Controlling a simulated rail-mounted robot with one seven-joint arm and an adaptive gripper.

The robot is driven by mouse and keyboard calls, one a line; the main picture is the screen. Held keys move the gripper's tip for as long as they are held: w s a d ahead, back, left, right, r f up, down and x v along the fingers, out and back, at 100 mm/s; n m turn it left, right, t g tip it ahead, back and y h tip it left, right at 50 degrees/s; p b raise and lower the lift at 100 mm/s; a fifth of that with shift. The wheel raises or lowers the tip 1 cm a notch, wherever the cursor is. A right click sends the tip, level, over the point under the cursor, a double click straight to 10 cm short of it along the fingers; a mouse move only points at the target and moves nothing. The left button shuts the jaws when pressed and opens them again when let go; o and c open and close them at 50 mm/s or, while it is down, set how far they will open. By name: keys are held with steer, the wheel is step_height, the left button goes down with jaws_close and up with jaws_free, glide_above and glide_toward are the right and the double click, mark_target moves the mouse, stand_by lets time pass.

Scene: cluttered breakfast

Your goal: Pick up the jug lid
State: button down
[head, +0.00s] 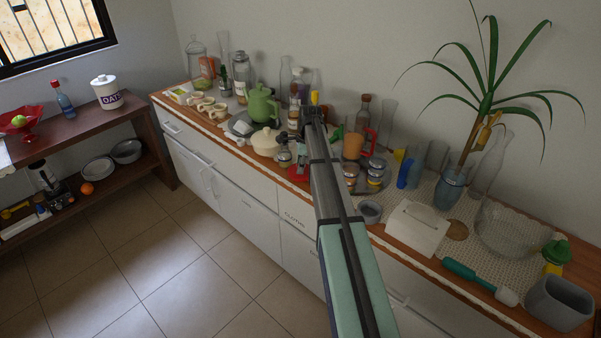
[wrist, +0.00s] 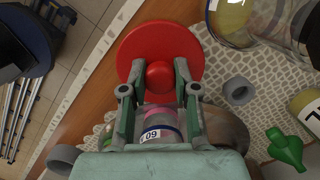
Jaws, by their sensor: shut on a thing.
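The jug lid is a round red disc (wrist: 140,45) with a round red knob in its middle. In the wrist view it lies across the brown front edge strip and the lace cloth. My gripper (wrist: 159,74) has its two fingers on either side of the knob and is shut on it. The lid also shows in the head view as a red patch (head: 298,175) by the counter's front edge, partly hidden by my arm. I cannot tell whether the lid touches the counter or is slightly raised.
The counter is crowded. A green teapot (head: 262,104) and a cream pot (head: 265,142) stand left of my arm. An orange mug (head: 353,146) and small jars (head: 376,167) stand right. In the wrist view a grey ring (wrist: 239,91) and a green piece (wrist: 286,148) lie nearby.

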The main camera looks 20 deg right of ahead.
step_height(320, 180, up, 20)
steer(key=b, duration=0.3)
steer(key=shift+b, duration=0.4)
stand_by(0.5)
